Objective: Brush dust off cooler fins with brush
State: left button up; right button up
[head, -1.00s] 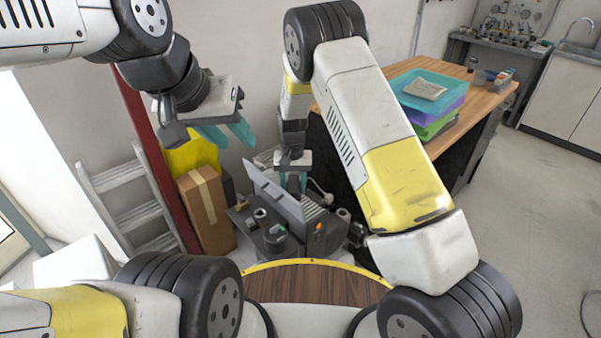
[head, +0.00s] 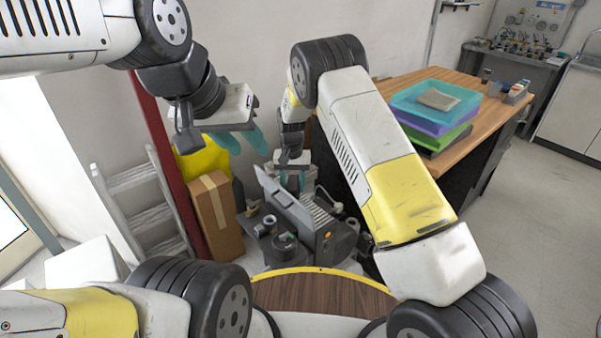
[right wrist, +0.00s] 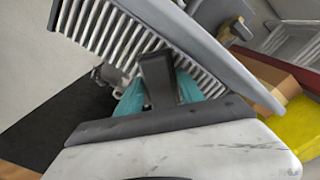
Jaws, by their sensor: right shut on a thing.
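The compressor's light cooler fins (head: 322,214) stand in a row behind a tilted grey panel (head: 284,208). In the right wrist view the fins (right wrist: 118,38) fill the upper left, close to my right gripper. My right gripper (head: 293,182) is over the far end of the fins. In the right wrist view its teal fingers are shut on a dark grey piece, which looks like the brush (right wrist: 157,78). Its bristles cannot be made out, nor whether they touch the fins. My left gripper (head: 243,141) is open and empty, in the air to the left.
A cardboard box (head: 217,215) stands left of the compressor, with a ladder (head: 150,212) further left. A wooden table (head: 478,118) with stacked coloured trays (head: 436,100) is to the right. The floor at the right is open.

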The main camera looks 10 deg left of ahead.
jog(key=shift+w+a+f, duration=0.1)
jog(key=shift+w+a, duration=0.8)
jog(key=shift+a, duration=0.1)
jog(key=shift+w+a, duration=0.1)
